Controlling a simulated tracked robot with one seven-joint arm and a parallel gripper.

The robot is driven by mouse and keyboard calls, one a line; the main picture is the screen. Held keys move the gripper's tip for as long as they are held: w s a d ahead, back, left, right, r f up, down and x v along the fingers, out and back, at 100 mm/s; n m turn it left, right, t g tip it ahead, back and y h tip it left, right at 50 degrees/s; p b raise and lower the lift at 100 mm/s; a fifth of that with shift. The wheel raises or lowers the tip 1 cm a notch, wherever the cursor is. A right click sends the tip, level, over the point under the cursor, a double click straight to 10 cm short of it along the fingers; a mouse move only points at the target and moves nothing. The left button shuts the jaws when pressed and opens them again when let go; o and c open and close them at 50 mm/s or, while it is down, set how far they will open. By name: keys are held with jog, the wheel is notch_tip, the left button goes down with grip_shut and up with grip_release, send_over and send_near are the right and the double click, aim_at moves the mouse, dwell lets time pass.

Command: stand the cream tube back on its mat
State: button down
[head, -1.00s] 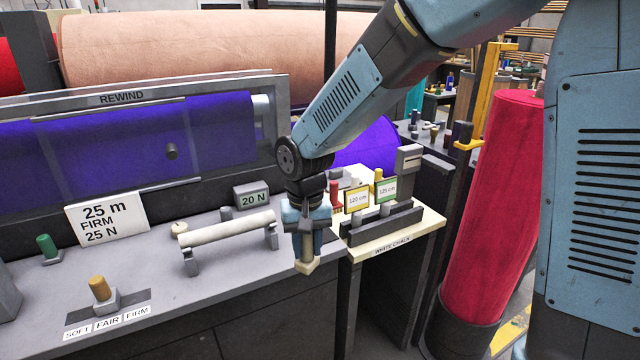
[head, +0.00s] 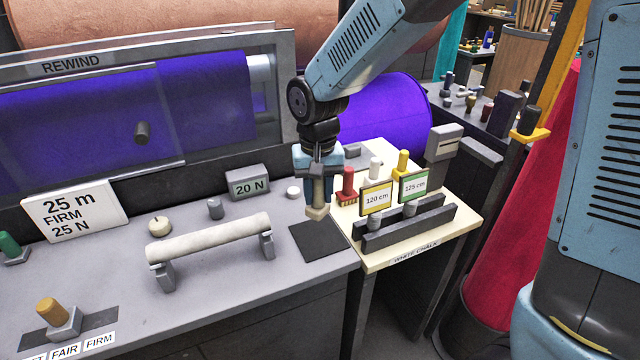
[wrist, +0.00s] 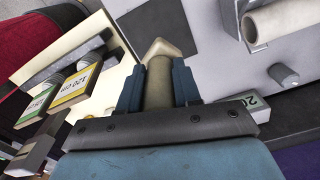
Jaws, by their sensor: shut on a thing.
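My gripper (head: 318,180) is shut on the upper part of a cream tube (head: 317,206) and holds it roughly upright. The tube's wider, angular end points down; it also shows between the fingers in the wrist view (wrist: 160,60). A dark square mat (head: 322,243) lies bare at the right end of the grey bench. In the head view the tube's lower end shows just above the mat's far edge, seemingly in the air. I cannot tell the exact gap.
A pale roll (head: 208,240) rests on a low cradle left of the mat. A 20 N block (head: 248,184) and a white disc stand behind. On the right, a cream side table (head: 375,262) bears a red stamp-like piece (head: 347,182) and a card rack (head: 408,225).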

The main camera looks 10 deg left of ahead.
aim_at(318, 207)
jog(key=shift+w+d, duration=0.1)
jog(key=shift+w, duration=0.05)
jog(key=shift+s, duration=0.3)
jog(key=shift+f, duration=3)
jog(key=shift+f, duration=0.45)
jog(key=c, duration=0.7)
grip_release()
notch_tip(318, 207, up, 14)
jog(key=shift+f, duration=0.15)
